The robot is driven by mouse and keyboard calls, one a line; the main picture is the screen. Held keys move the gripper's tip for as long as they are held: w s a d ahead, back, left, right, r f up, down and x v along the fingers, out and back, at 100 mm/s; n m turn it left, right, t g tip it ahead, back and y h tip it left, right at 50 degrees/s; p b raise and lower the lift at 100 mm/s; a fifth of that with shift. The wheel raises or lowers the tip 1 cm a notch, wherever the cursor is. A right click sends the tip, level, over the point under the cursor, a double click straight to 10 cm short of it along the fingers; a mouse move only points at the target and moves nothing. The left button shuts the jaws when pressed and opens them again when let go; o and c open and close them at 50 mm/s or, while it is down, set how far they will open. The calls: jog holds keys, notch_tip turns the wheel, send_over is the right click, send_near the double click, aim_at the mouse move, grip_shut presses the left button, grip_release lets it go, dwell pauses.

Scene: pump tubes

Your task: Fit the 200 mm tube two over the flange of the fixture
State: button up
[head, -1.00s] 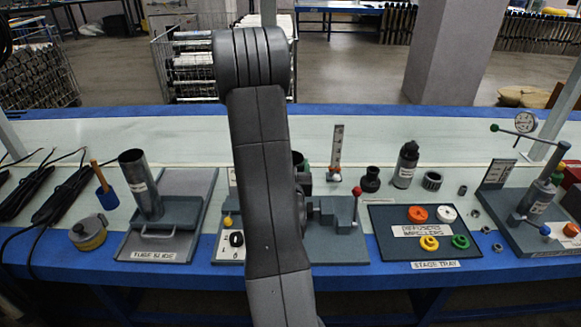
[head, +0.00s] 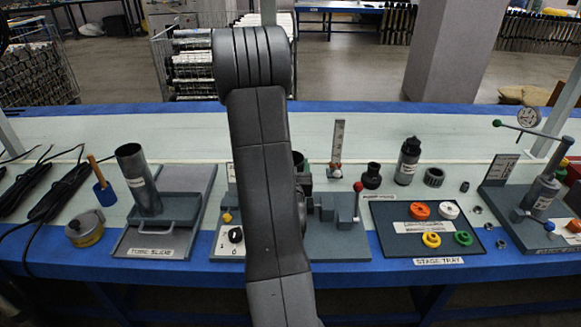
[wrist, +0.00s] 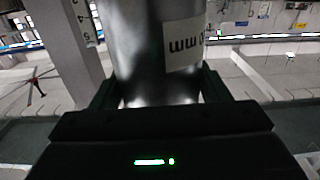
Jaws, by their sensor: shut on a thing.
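My gripper (wrist: 160,86) is shut on a grey metal tube (wrist: 140,45) in the wrist view. The tube has a white label with "mm" partly readable; its length figure cannot be read and its ends are out of view. In the head view my arm hides the gripper and the held tube. The grey fixture (head: 338,240) stands on the bench just right of my arm, partly hidden by it. I cannot make out its flange, or whether the tube touches it.
A grey tube (head: 133,170) leans in the tube slide (head: 195,185) at the left. The stage tray (head: 385,243) with several coloured rings lies right of the fixture. Black parts (head: 408,165) stand behind it. A gauge stand (head: 545,190) is at the far right.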

jog(key=shift+f+b, duration=0.6)
jog(key=shift+b, duration=0.1)
jog(key=o, duration=1.8)
jog(key=s+b, duration=0.2)
jog(key=s, duration=1.1)
jog(key=shift+s+b, duration=0.4)
